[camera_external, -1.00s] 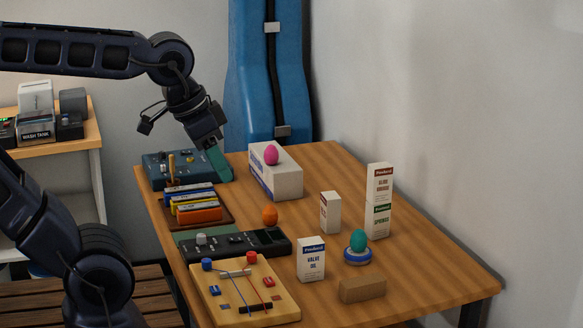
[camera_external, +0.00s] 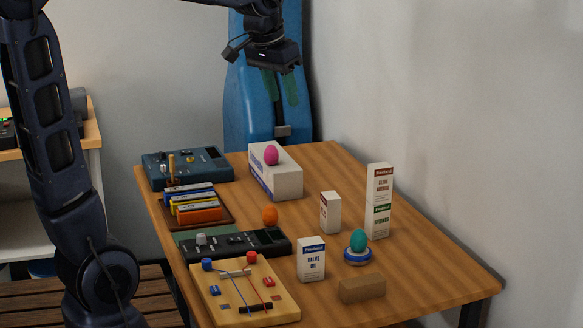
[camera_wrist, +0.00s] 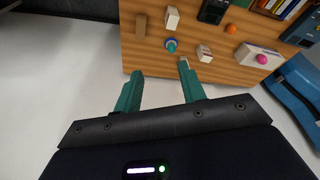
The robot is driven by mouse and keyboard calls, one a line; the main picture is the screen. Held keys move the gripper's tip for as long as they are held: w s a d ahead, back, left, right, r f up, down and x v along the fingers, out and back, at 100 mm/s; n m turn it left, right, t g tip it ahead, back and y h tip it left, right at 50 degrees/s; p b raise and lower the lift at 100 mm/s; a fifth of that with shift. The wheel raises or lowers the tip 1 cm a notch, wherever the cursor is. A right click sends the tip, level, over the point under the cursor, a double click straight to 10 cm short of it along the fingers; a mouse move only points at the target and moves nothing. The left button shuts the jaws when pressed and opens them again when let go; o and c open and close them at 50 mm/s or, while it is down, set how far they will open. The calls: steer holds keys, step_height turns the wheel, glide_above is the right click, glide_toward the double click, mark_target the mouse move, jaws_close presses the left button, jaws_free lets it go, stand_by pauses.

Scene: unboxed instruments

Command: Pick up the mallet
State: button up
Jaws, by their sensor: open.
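No mallet is plainly recognisable. A short upright wooden stick (camera_external: 171,165) with a dark reddish base stands at the back left end of the coloured bars and may be the mallet; its details are too small to tell. My gripper (camera_external: 283,101) is open and empty, high above the far end of the table, to the right of the stick and well apart from it. In the wrist view my gripper (camera_wrist: 161,68) shows two green fingers spread wide, with nothing between them. The stick cannot be made out in the wrist view.
Coloured bars (camera_external: 195,203) lie on a brown tray beside a blue device (camera_external: 188,168). A white box (camera_external: 277,178) bears a pink egg (camera_external: 271,154). A black device (camera_external: 240,243), wooden board (camera_external: 245,292) and small cartons (camera_external: 311,260) stand nearer. A blue case (camera_external: 252,120) stands behind.

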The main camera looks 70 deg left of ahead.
steer(key=w+a+f+n+g, duration=0.1)
steer(key=w+a+f+n, duration=0.15)
steer(key=a, duration=0.95)
steer(key=w+a+f+n, duration=0.1)
steer(key=w+a+f, duration=0.15)
steer(key=a, duration=0.85)
steer(key=w+a+f+n+g, duration=0.1)
steer(key=a+f+n, duration=0.15)
steer(key=a, duration=0.95)
steer(key=n+g+h, duration=0.1)
steer(key=n, duration=0.3)
glide_above(177, 172)
steer(key=f, duration=1.9)
steer(key=shift+w+a+f, duration=0.3)
steer(key=shift+w+a, duration=0.05)
steer(key=shift+a, duration=0.05)
steer(key=shift+s+a+f, duration=0.2)
steer(key=shift+f, duration=0.25)
step_height(177, 172, down, 10)
steer(key=shift+s+d+f, duration=0.1)
jaws_close()
